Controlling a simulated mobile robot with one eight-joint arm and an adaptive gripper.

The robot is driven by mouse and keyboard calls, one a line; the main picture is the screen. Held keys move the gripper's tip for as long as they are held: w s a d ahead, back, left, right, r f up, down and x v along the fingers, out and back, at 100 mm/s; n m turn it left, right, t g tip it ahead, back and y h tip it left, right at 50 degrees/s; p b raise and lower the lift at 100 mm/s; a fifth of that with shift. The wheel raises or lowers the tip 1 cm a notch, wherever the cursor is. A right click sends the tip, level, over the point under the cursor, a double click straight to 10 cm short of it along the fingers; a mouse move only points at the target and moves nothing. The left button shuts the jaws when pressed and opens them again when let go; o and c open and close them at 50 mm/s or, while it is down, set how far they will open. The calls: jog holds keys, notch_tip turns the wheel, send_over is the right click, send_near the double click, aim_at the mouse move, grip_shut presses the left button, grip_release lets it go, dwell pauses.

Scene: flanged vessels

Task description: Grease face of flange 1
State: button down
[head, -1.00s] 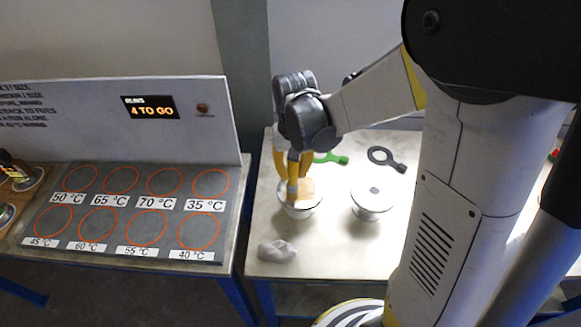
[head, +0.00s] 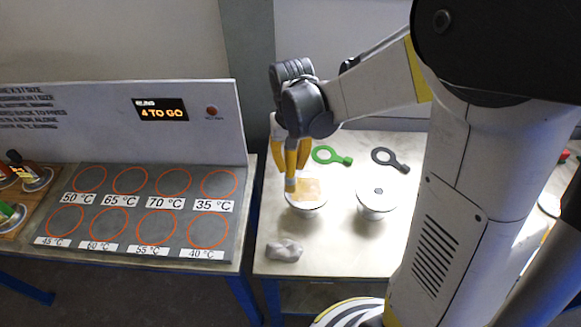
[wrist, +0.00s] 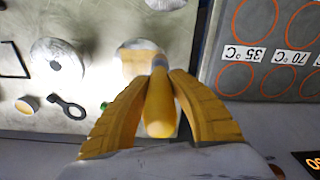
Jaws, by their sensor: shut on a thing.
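A round flanged vessel (head: 312,207) stands on the light table, its top face partly covered by a yellow-tan patch (head: 307,189). It also shows in the wrist view (wrist: 128,52). My gripper (head: 297,165) is above its left side, shut on a yellow-handled brush (wrist: 158,110) with a grey collar. The brush points down at the face; its tip is hidden in the wrist view, and I cannot tell whether it touches. A second flanged vessel (head: 376,200) with a bare pale top and dark centre stands to the right. I see no readable number on either vessel.
A crumpled grey-white rag (head: 285,251) lies near the table's front. A green ring tool (head: 326,155) and a black ring tool (head: 390,160) lie behind the vessels. To the left is a panel (head: 140,215) with temperature-labelled circles; its display (head: 160,110) reads "4 TO GO".

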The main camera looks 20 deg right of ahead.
jog(key=shift+w+a+r+p, duration=0.1)
jog(key=shift+r+p, duration=0.15)
jog(key=shift+r, duration=0.2)
jog(key=shift+w+a+r+p, duration=0.1)
jog(key=shift+r+p, duration=0.15)
jog(key=shift+r, duration=0.2)
jog(key=shift+s+d+r+p, duration=0.1)
jog(key=shift+r+p, duration=0.7)
jog(key=shift+r, duration=0.45)
